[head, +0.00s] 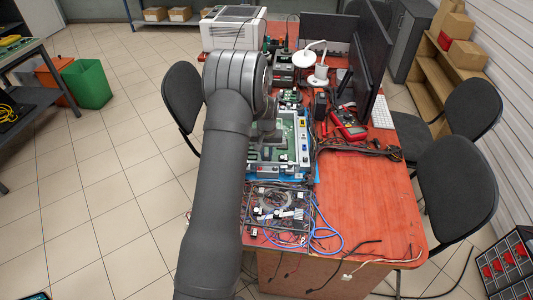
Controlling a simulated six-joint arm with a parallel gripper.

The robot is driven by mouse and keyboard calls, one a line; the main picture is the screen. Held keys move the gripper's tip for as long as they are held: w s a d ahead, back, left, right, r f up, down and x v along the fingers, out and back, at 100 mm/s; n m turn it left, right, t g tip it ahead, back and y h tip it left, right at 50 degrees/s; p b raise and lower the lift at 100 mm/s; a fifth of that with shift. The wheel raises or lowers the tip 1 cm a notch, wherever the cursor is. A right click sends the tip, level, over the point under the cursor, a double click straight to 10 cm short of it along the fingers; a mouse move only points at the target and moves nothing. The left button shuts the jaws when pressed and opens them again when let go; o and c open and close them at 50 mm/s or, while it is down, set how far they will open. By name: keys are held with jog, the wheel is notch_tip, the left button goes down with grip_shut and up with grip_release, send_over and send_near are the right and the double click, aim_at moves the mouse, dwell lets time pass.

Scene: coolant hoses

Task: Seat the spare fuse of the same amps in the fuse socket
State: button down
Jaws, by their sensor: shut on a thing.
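My gripper (268,147) shows only in part, below my wrist and over an open unit with a green circuit board (292,154) on the red table. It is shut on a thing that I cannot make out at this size. My own arm covers the left part of the board. I cannot pick out the fuse socket, any spare fuse or any amp marking in this view.
A clear panel with wires (273,211) and blue cable (326,232) lie in front of the unit.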

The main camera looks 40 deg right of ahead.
aim_at(267, 155)
jog(key=c, duration=1.1)
grip_release()
jog(key=shift+r, duration=3.5)
jog(key=shift+f, duration=0.1)
jog(key=shift+f, duration=3.4)
